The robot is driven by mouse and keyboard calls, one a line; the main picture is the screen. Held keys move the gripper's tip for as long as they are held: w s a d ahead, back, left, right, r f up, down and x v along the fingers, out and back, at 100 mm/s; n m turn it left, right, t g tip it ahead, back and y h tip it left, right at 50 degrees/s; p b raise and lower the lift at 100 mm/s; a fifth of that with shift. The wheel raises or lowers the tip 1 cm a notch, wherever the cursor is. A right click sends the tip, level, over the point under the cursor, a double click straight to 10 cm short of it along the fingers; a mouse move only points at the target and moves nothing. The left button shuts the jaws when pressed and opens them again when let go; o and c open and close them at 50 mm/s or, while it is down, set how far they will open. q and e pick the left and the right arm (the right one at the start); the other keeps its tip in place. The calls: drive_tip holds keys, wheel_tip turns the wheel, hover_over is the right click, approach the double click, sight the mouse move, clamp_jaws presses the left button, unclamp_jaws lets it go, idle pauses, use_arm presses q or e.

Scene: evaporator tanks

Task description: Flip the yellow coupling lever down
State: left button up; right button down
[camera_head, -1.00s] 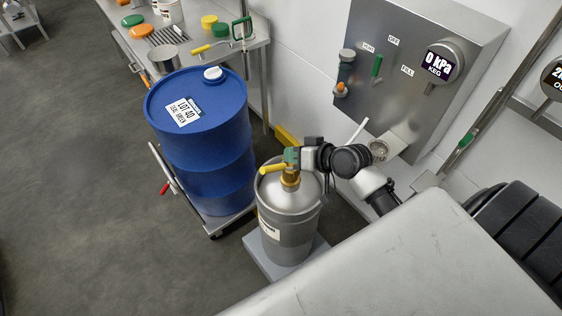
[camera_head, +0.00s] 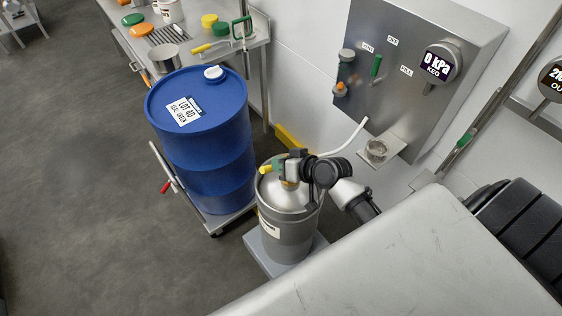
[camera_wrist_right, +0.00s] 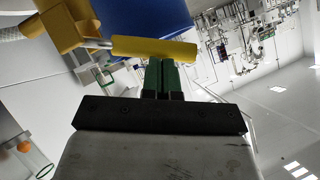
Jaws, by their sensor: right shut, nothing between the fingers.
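The yellow coupling lever (camera_head: 265,169) sits on the coupling at the top of the steel keg (camera_head: 289,232) and points left. In the right wrist view the yellow lever (camera_wrist_right: 155,48) lies roughly level across the picture, joined by a thin metal rod to the yellow coupling body (camera_wrist_right: 72,22). My right gripper (camera_head: 279,164) is at the coupling, beside the lever. Its green fingertips (camera_wrist_right: 162,72) are shut and empty, right at the lever's lower edge in the wrist view; I cannot tell whether they touch. My wrist hides much of the coupling. My left gripper is not in view.
A blue drum (camera_head: 207,150) on a wheeled dolly stands left of the keg. A steel wall panel (camera_head: 415,75) with a keg gauge (camera_head: 441,64) reading 0 kPa is behind. A pale hose (camera_head: 352,137) runs near my arm. A steel bench (camera_head: 235,38) stands at the back left.

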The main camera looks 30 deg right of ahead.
drive_tip(key=a+f+n+h+p, duration=0.1)
drive_tip(key=p, duration=0.1)
drive_tip(key=a+f+n+h+p, duration=0.1)
drive_tip(key=f+h+p, duration=0.1)
drive_tip(key=shift+s+a+f+n+p, duration=0.2)
drive_tip(key=shift+a+f+n+p, duration=0.1)
drive_tip(key=shift+n+p, duration=0.1)
drive_tip(key=shift+f, duration=0.1)
idle(0.6)
